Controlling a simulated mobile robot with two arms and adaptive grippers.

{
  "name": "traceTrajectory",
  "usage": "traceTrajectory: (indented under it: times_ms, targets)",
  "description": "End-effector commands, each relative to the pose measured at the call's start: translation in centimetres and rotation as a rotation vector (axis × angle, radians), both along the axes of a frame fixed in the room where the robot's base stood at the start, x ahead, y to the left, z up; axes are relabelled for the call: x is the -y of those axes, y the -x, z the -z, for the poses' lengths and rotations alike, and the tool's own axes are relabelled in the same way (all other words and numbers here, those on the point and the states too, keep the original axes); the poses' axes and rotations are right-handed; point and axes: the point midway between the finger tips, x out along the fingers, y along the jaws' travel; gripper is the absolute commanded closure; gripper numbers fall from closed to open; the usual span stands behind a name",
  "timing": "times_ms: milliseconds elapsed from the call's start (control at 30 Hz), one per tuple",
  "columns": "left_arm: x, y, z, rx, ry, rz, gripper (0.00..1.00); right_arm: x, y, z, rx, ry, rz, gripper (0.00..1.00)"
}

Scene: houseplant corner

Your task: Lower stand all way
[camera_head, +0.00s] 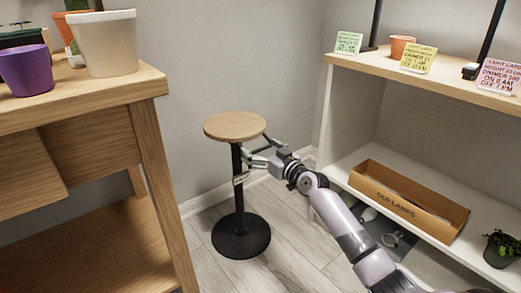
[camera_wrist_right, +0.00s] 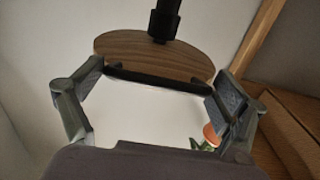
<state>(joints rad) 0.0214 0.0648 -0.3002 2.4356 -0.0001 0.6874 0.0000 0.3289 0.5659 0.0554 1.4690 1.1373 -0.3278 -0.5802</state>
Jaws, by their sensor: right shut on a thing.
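The stand (camera_head: 236,126) has a round wooden top, a black pole and a round black base (camera_head: 241,236) on the floor. It stands upright, its top well above the base. A small pale label (camera_head: 241,178) is on the pole. My right gripper (camera_head: 259,150) is just under the right side of the top. In the right wrist view the wooden top (camera_wrist_right: 150,55) appears upside down, with a black bar (camera_wrist_right: 155,80) beside it. My right gripper is shut on this bar, its fingers at the bar's two ends. My left gripper is not in view.
A wooden table (camera_head: 90,92) with pots, including a purple one (camera_head: 26,70) and a cream one (camera_head: 105,45), is at left. A shelf (camera_head: 345,62) with light cards and a cardboard box (camera_head: 405,200) is at right. Bare floor surrounds the base.

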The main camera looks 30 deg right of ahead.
Motion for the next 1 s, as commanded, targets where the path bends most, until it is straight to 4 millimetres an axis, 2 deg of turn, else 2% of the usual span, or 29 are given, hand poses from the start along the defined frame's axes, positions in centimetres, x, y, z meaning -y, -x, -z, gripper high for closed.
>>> traceTrajectory:
  times_ms: [33,67,133,567,767,1000]
  targets:
    - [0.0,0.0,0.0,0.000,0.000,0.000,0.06,0.4,0.0,-0.1,0.001,0.004,0.007,0.59]
    - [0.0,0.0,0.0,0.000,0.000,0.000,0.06,0.4,0.0,-0.1,0.001,0.004,0.007,0.07]
    - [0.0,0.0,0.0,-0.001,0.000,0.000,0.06,0.4,0.0,-0.1,0.002,0.003,0.007,0.02]
    - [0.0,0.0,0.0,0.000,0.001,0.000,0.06,0.2,0.4,0.0,0.001,0.002,0.003,0.00]
    - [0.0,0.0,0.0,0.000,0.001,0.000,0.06,0.4,3.0,0.1,-0.001,0.004,0.002,0.00]
    - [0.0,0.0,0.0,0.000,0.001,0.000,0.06,0.8,7.6,0.0,-0.002,0.005,0.003,0.00]
